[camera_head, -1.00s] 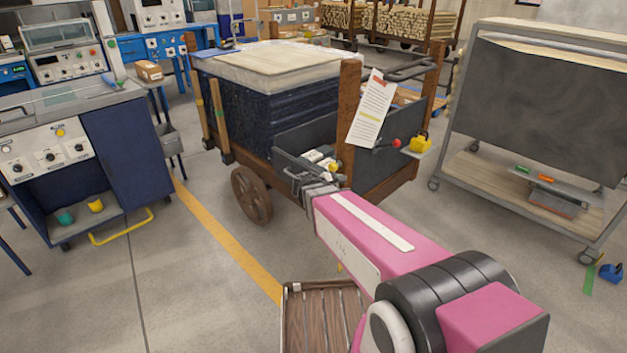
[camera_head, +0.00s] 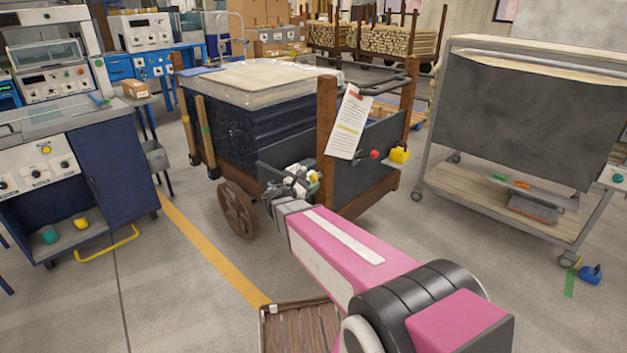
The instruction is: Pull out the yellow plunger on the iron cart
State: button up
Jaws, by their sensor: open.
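The cart (camera_head: 352,182) has dark panels, brown corner posts and spoked wheels. A small yellow knob (camera_head: 314,178), which looks like the plunger, shows at its near end, just right of my gripper (camera_head: 286,182). My gripper is open and seen from behind, close to the cart's near end. Its fingertips are partly hidden, and I cannot tell whether they touch the knob or surround it. A larger yellow block (camera_head: 400,154) sits farther right on the cart, beside a red knob (camera_head: 375,154). My gripper is well apart from both.
A blue workbench (camera_head: 112,172) stands at left. A grey wheeled rack (camera_head: 520,120) stands at right. A tag sheet (camera_head: 350,122) hangs on the cart's front post, above and right of my gripper. Grey floor is open between cart and rack.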

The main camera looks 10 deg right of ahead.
aim_at(312, 180)
jog(key=shift+x, duration=1.55)
grip_shut()
jog(key=shift+v, duration=1.7)
grip_release()
jog(key=shift+s+a, duration=0.1)
jog(key=v, duration=1.1)
